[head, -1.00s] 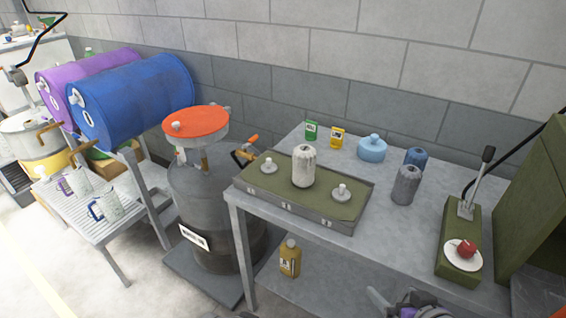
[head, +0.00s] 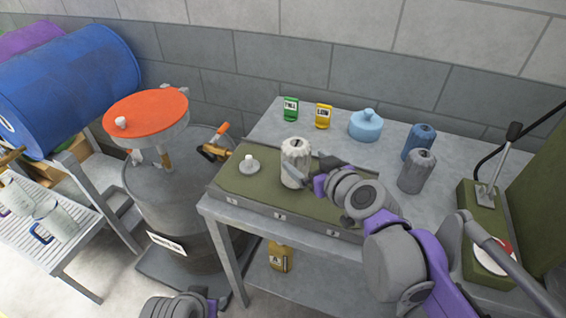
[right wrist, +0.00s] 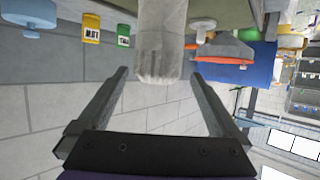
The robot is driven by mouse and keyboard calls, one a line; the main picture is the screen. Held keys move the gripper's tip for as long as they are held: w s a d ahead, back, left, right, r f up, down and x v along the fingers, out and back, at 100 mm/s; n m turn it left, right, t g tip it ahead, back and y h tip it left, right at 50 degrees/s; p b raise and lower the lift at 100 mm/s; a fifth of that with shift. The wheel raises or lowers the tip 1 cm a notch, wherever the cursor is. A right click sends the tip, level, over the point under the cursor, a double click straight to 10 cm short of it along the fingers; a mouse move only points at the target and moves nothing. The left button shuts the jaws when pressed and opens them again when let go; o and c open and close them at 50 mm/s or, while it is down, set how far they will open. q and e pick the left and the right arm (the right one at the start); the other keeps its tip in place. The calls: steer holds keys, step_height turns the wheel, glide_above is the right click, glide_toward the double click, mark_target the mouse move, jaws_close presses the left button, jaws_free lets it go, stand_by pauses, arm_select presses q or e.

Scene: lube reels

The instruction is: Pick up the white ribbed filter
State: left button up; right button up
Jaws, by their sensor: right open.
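The white ribbed filter (head: 296,163) stands upright on the green top of a tray (head: 228,200) on the metal table. My right gripper (head: 320,172) reaches it from the right in the head view, partly covering its right side. In the right wrist view the filter (right wrist: 162,45) appears inverted, with its end between the tips of the open jaws (right wrist: 160,74). A gap shows on each side, so the jaws are not closed on it. Part of my left arm shows at the bottom left of the head view, but its gripper does not.
A white-knobbed disc (head: 249,165) sits left of the filter. Blue (head: 419,140) and grey (head: 417,172) filters stand right. A drum with an orange lid (head: 147,112) is left.

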mark_target(302, 159)
steer(key=x, duration=0.4)
steer(key=shift+w, duration=0.1)
steer(key=b+x, duration=0.1)
steer(key=x, duration=0.5)
steer(key=shift+d+r, duration=0.1)
jaws_close()
stand_by(0.3)
